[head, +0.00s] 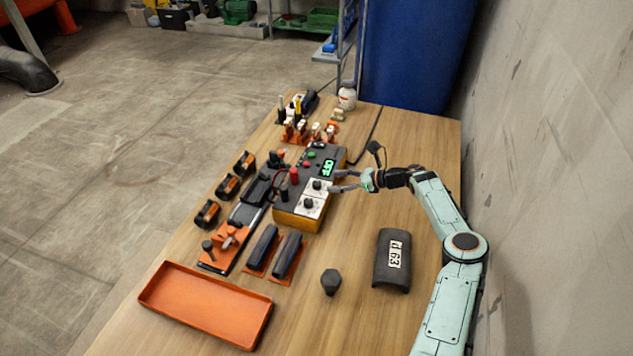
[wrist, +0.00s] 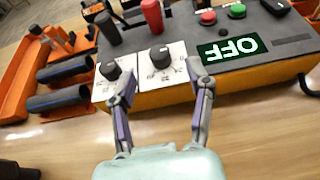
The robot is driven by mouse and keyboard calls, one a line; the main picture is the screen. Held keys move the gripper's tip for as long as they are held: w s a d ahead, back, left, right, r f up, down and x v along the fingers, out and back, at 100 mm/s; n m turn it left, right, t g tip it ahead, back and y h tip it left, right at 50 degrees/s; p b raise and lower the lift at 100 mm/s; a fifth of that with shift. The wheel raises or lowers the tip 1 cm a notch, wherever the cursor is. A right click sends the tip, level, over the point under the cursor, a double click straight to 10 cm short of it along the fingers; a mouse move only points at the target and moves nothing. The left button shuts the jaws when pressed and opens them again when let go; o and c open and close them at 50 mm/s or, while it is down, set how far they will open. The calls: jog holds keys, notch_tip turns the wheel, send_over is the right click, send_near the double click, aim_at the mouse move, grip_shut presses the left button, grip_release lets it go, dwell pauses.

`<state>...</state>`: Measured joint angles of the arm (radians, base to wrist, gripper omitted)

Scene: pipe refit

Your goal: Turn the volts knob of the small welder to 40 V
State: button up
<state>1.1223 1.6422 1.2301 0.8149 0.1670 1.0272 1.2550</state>
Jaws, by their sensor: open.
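The small welder (head: 285,220) is an orange and dark grey box on the wooden table, in the middle of the head view. It has two black knobs on white dial plates; in the wrist view one knob (wrist: 110,70) is at left and the other knob (wrist: 160,57) is near the centre. The dial lettering is too small to read. A green display (wrist: 231,49) reads OFF. My gripper (wrist: 157,75) is open, its fingers on either side of the centre knob, apart from it as far as I can see. In the head view my gripper (head: 345,181) is at the welder's right side.
Red and black sockets and red and green buttons (wrist: 208,17) stand on the welder's top. An orange tray (head: 205,303), pipe pieces (head: 270,250), a dark curved cover (head: 392,261) and a black knob-like piece (head: 331,281) lie nearer. Table right of the welder is mostly clear.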

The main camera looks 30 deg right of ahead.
aim_at(318, 183)
jog(key=x, duration=0.6)
jog(key=shift+a, duration=0.1)
grip_shut()
